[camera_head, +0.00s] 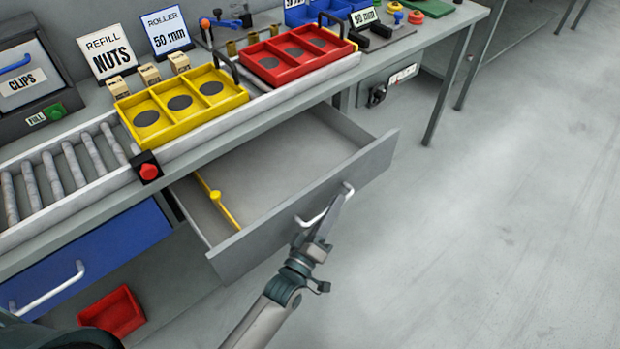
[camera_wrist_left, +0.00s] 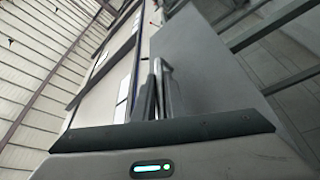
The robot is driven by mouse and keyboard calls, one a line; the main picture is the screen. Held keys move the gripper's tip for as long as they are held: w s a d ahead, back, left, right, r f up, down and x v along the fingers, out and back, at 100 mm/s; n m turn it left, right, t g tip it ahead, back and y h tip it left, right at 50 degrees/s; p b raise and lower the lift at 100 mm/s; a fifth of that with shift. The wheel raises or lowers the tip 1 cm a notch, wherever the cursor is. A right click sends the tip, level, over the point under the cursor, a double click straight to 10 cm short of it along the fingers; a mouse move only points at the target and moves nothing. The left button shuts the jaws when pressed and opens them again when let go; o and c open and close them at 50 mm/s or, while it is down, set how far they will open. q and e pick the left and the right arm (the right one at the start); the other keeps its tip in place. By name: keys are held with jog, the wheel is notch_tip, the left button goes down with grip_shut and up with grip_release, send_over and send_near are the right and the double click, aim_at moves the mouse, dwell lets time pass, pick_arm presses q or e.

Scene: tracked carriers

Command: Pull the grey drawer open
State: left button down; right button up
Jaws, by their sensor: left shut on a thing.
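The grey drawer (camera_head: 281,223) stands well out from under the workbench, open at the top, in the head view. A yellow strip with a round knob (camera_head: 217,197) lies inside it, and the rest of its visible floor is bare. My left gripper (camera_head: 334,212) is at the drawer front, shut on the white bar handle (camera_head: 304,221). The handle also shows between the fingers in the left wrist view (camera_wrist_left: 168,92). The fingers hide part of the handle. My right gripper is not in view.
A blue drawer (camera_head: 95,257) is shut at the left, with a red bin (camera_head: 113,312) on the floor below. A yellow tray (camera_head: 208,113) and a red tray (camera_head: 268,62) stand on the bench above. The floor at the right is clear.

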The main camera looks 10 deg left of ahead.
pick_arm(q)
jog(key=s+d, duration=0.7)
jog(key=d, duration=0.2)
jog(key=shift+s+d+p, duration=0.15)
jog(key=shift+p, duration=0.15)
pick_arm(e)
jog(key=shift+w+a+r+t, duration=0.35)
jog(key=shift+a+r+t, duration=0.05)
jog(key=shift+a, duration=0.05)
pick_arm(q)
jog(key=c, duration=1.8)
grip_release()
